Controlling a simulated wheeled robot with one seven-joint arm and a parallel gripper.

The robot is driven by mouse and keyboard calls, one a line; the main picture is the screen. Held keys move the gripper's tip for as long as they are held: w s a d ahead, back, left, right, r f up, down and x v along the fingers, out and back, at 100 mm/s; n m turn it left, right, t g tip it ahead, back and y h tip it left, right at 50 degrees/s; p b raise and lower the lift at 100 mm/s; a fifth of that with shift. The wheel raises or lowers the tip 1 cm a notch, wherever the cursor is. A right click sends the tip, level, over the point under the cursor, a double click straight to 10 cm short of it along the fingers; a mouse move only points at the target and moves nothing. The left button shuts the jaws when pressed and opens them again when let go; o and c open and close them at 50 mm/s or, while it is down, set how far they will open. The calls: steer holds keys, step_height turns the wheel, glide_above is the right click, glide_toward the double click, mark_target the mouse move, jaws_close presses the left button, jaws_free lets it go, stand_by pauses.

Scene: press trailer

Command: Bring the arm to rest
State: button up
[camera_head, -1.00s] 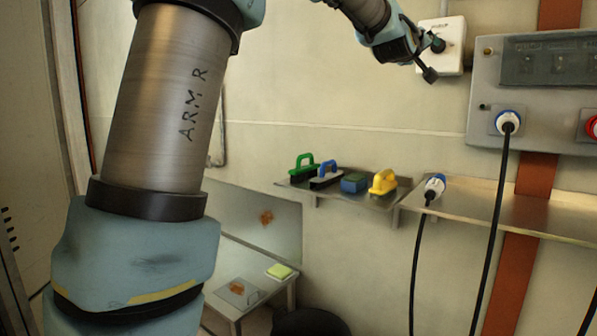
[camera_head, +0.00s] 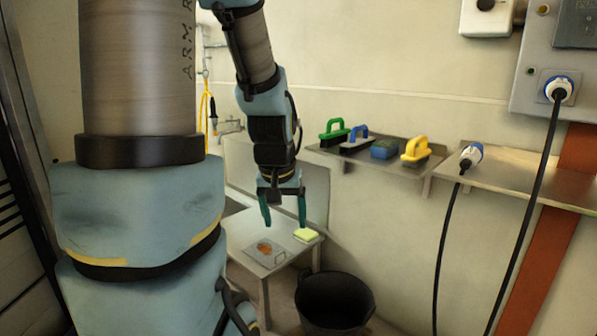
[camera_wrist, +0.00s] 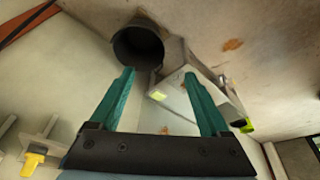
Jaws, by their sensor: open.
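My gripper (camera_head: 283,208) hangs pointing down from my arm in the head view, in front of the wall and above the small table. Its two teal fingers are apart with nothing between them. In the wrist view my gripper (camera_wrist: 163,95) also shows open and empty. Its fingers point toward the floor area with the bucket and the small table.
A small table (camera_head: 238,238) holds a yellow-green sponge (camera_head: 306,235) and a stained plate. A black bucket (camera_head: 335,300) stands beside it. A shelf (camera_head: 345,155) carries green, blue and yellow brushes. A plug (camera_head: 471,155) with a hanging cable lies on the right shelf.

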steer(key=s+a+f+g, duration=0.2)
steer(key=s+a+f, duration=0.15)
steer(key=s, duration=0.25)
step_height(320, 180, up, 13)
steer(key=p, duration=1.2)
steer(key=shift+s+r+y+p, duration=0.2)
steer(key=shift+y+p, duration=0.1)
steer(key=shift+p, duration=0.1)
steer(key=shift+a, duration=0.1)
